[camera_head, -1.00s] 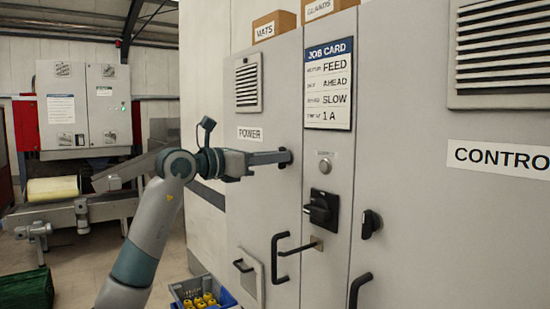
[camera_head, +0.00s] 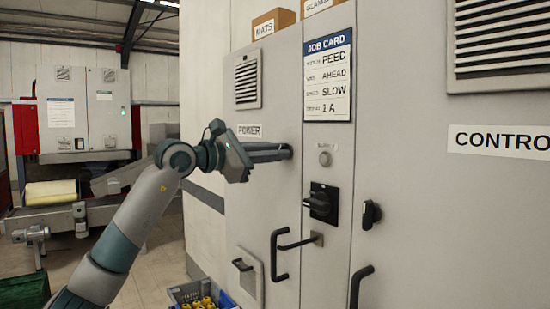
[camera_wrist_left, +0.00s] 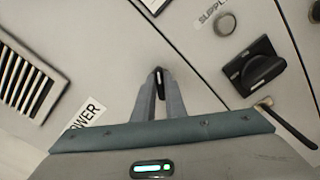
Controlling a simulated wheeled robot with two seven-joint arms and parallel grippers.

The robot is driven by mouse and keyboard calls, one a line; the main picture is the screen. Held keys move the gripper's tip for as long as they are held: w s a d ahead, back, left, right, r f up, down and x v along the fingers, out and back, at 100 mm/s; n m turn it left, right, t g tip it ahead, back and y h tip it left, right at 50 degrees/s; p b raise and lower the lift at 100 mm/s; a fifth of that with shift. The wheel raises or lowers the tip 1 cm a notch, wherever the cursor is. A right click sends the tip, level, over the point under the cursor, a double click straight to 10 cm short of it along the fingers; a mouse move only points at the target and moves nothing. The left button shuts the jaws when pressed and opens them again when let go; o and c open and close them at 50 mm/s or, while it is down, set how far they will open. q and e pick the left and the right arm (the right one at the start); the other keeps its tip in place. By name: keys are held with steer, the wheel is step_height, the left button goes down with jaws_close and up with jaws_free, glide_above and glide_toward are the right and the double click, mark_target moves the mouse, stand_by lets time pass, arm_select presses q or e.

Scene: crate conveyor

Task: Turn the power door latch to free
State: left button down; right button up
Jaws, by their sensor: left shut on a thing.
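The power door (camera_head: 250,205) is a light grey panel with a POWER label (camera_head: 249,131); it looks closed. Its latch (camera_wrist_left: 158,76) is a small black knob, seen in the left wrist view between the fingertips. My left gripper (camera_head: 287,153) reaches in from the left and is shut on the latch. The fingers hide most of the latch in the head view. In the left wrist view the gripper (camera_wrist_left: 159,88) looks rolled relative to the door. My right gripper is not in view.
A black handle (camera_head: 279,256) sticks out low on the power door. Right of it are a rotary switch (camera_head: 321,203), a crank (camera_head: 300,244) and another black latch (camera_head: 370,214). A crate with yellow parts (camera_head: 200,298) stands on the floor below.

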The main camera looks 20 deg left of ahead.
arm_select(q)
steer(key=shift+f+m+b, duration=0.15)
steer(key=shift+m+b, duration=0.45)
steer(key=shift+m, duration=2.05)
steer(key=shift+f+m+b, duration=0.1)
steer(key=shift+m+b, duration=0.45)
steer(key=shift+m, duration=2.1)
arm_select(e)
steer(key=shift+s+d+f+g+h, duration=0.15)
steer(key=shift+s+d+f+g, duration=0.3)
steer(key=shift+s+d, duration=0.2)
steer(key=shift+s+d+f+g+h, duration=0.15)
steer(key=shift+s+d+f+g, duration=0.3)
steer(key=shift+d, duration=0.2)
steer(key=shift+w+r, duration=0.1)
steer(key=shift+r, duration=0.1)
arm_select(q)
steer(key=shift+d, duration=0.1)
steer(key=c, duration=1.8)
jaws_free()
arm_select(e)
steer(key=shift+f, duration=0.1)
arm_select(q)
steer(key=shift+s, duration=0.1)
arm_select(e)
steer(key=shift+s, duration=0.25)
arm_select(q)
steer(key=shift+s, duration=0.1)
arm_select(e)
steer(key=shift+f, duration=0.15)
